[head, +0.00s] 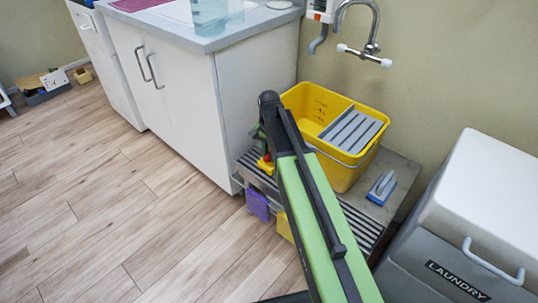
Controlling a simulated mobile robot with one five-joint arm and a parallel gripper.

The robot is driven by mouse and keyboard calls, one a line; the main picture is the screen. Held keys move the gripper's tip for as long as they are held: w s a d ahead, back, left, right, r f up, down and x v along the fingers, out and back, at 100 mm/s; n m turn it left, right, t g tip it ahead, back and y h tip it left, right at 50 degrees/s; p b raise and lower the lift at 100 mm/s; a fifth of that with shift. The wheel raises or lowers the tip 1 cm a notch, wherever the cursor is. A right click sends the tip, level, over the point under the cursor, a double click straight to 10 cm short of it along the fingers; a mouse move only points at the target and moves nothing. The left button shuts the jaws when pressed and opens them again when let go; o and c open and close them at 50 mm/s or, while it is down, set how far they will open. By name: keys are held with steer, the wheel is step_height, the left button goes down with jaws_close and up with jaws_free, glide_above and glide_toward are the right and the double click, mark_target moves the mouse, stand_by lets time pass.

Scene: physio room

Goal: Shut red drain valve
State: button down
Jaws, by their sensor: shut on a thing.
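My green and black arm reaches up from the bottom to the left side of the yellow mop bucket (363,173). My gripper (264,150) is small and partly hidden behind my own arm. It is shut on a small red and yellow part, which looks like the red drain valve (266,159), low at the bucket's left. The valve's handle angle cannot be made out. The bucket stands upright on a slatted bench and has a grey wringer on its right side.
A white cabinet (170,90) stands left, a grey laundry bin (450,240) right. A wall tap (371,45) is above. The wooden floor at left is clear.

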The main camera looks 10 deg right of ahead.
steer(key=n, duration=0.8)
steer(key=shift+n, duration=0.3)
steer(key=n, duration=0.4)
steer(key=shift+n, duration=2)
steer(key=c, duration=1.3)
jaws_free()
